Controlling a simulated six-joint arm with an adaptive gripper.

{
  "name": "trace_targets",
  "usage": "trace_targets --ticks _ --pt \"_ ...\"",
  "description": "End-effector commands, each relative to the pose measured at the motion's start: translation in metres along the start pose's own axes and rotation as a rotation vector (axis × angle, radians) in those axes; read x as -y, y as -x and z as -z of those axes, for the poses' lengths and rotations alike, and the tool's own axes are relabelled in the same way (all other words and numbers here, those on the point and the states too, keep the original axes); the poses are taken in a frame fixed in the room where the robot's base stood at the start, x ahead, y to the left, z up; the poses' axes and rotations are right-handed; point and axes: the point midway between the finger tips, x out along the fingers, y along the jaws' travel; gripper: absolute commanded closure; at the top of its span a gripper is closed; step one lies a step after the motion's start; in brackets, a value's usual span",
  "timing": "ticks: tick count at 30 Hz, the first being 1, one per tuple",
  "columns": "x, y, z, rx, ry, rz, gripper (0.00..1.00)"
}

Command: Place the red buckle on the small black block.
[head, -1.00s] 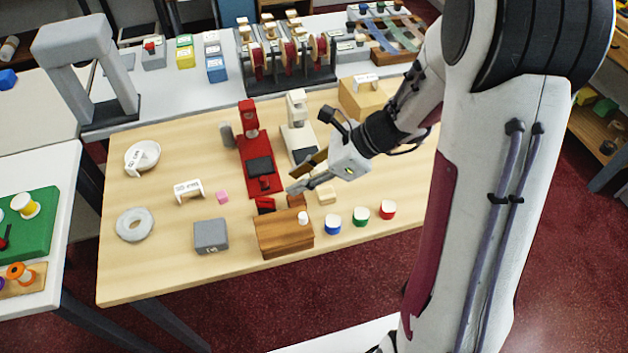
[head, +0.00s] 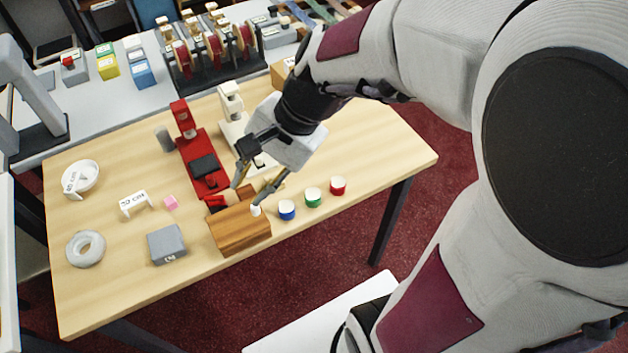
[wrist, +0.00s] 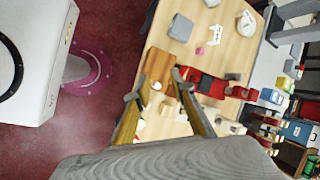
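A small red piece (head: 215,202), which looks like the red buckle, lies at the back left edge of the brown wooden block (head: 240,232). A black block (head: 204,166) sits on the base of the red press (head: 186,125); I cannot tell if it is the small black block of the task. My gripper (head: 246,195) is open and empty, fingers pointing down, above the back right of the wooden block and to the right of the red piece. In the wrist view, the open fingers (wrist: 154,86) straddle part of the wooden block (wrist: 158,65).
A white press (head: 231,105) stands behind my gripper. Blue (head: 287,210), green (head: 313,197) and red (head: 338,186) round pots stand to the right. A grey block (head: 166,244), pink cube (head: 170,202) and white ring (head: 86,248) lie left. The table's right end is clear.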

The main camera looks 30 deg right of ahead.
Motion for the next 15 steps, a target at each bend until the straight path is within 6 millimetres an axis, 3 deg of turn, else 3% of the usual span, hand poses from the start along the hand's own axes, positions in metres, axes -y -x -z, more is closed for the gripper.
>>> trace_targets --ticks 15 --pt "-0.041 0.057 -0.026 -0.223 0.572 -0.110 0.76"
